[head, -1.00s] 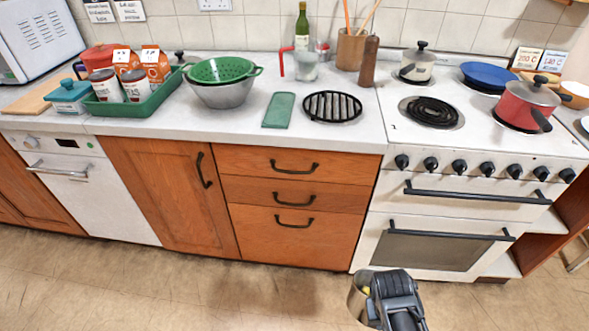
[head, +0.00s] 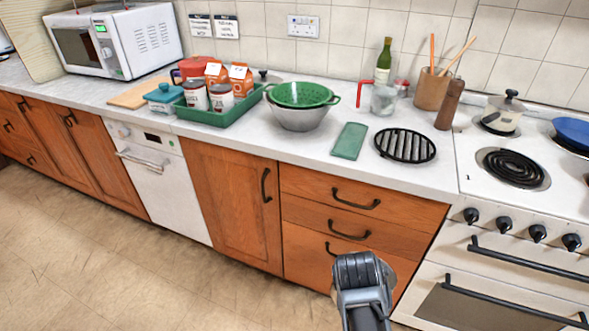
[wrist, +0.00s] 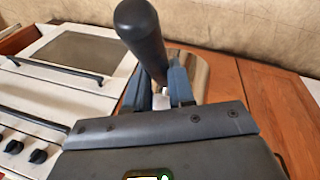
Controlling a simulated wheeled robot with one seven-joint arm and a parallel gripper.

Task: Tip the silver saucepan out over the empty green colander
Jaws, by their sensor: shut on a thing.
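The green colander (head: 318,95) sits in a silver bowl (head: 300,119) on the worktop, back of centre; no contents show in it. My gripper (wrist: 163,92) is shut on the black handle (wrist: 140,35) of the silver saucepan. Part of the pan's metal side shows behind the fingers in the wrist view (wrist: 202,70). In the head view my gripper (head: 362,268) is low in front of the drawers, below the worktop and right of the colander. The saucepan is almost wholly hidden behind it there, so its contents and tilt cannot be told.
A green tray (head: 215,119) with cartons and jars stands left of the colander. A green board (head: 349,141) and a black trivet (head: 405,146) lie to its right. A glass jug (head: 383,98) and bottle stand behind. The hob (head: 515,215) is at right. Floor at left is clear.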

